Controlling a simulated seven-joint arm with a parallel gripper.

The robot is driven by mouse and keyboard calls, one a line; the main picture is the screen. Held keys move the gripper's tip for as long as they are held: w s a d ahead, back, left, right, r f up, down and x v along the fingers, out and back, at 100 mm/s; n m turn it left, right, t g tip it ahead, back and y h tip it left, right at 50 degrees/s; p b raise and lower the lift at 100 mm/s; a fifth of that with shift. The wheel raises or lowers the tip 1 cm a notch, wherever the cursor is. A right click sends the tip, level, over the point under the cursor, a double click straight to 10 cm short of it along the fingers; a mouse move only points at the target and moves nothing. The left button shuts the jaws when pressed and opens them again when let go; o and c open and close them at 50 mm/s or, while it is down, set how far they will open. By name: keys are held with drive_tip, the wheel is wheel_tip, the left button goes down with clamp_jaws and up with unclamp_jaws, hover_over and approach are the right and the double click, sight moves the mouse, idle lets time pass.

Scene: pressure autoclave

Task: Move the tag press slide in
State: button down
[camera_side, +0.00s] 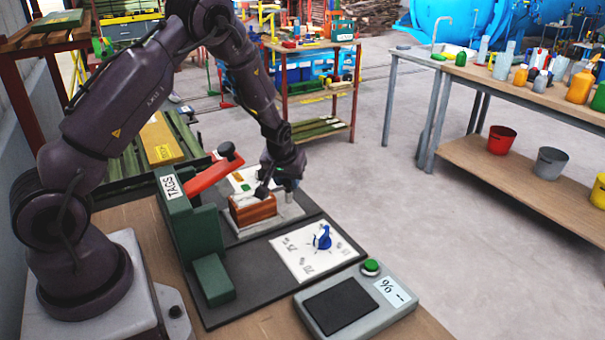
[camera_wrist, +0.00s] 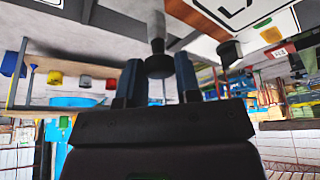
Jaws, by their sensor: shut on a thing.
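The tag press shows in the side view as a green body (camera_side: 207,235) marked TAGS, with a red lever (camera_side: 212,176) reaching right and ending in a dark knob. A brown block (camera_side: 253,208) with a pale top sits on a light plate (camera_side: 262,226) beside the body; I take this to be the slide area. My gripper (camera_side: 287,184) is low at the block's far right. In the wrist view my gripper (camera_wrist: 158,85) has its two fingers on either side of a dark knob (camera_wrist: 159,66) on a grey stem. The finger contact is partly hidden in the side view.
A white dial card (camera_side: 305,262) with a blue pointer (camera_side: 322,238) lies in front of the press. A grey box with a dark pad and green button (camera_side: 371,266) stands at the bench's front right. The floor right of the bench is clear.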

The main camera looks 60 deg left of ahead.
drive_tip(key=shift+s, duration=0.35)
drive_tip(key=c, duration=0.8)
unclamp_jaws()
drive_tip(key=v, duration=1.3)
